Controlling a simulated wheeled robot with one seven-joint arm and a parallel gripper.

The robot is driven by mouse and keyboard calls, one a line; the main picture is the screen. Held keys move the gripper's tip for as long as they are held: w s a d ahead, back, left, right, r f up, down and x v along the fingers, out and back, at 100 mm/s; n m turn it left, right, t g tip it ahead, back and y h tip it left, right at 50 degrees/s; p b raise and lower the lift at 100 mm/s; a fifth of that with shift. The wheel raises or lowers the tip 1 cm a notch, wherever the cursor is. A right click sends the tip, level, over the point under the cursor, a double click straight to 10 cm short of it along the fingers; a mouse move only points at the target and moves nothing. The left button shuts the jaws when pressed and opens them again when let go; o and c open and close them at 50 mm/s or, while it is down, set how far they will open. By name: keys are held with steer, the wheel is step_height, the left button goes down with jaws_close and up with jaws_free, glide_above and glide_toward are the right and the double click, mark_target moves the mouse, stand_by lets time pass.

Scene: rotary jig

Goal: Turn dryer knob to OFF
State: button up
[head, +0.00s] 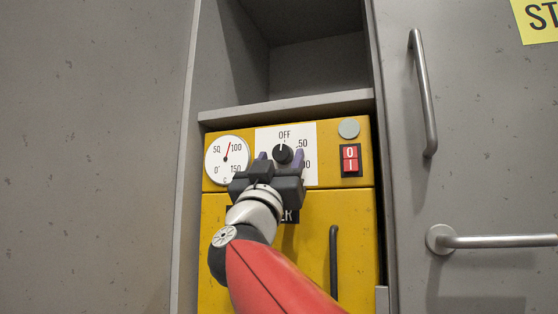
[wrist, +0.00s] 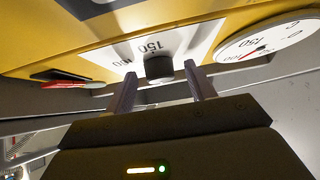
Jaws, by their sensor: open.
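The black round dryer knob (head: 283,154) sits on a white dial plate (head: 266,138) marked OFF at the top, with 50 at its upper right. A pale mark on the knob's upper edge points up, roughly at OFF. My gripper (head: 281,157) is open in front of the panel, one finger on each side of the knob. The wrist view shows the knob (wrist: 158,68) between the fingertips (wrist: 160,71), with gaps on both sides. The gripper body hides the lower part of the dial plate.
The yellow dryer panel (head: 360,182) also carries a round gauge (head: 227,159) at left, a red switch (head: 350,160) and a grey disc (head: 348,128) at right. A dark vertical handle (head: 334,262) is below. Grey cabinets with metal handles (head: 423,92) stand at right.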

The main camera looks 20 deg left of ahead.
steer(key=c, duration=1)
steer(key=shift+d+r+n+y+p, duration=0.15)
steer(key=shift+n+y+p, duration=0.35)
steer(key=shift+n+y, duration=0.3)
steer(key=shift+n+y+p, duration=0.3)
steer(key=shift+n+y, duration=0.5)
steer(key=shift+n, duration=0.3)
steer(key=shift+o, duration=0.2)
steer(key=o, duration=1)
steer(key=shift+c, duration=0.2)
steer(key=b+v, duration=0.2)
steer(key=v, duration=0.6)
steer(key=shift+b, duration=0.35)
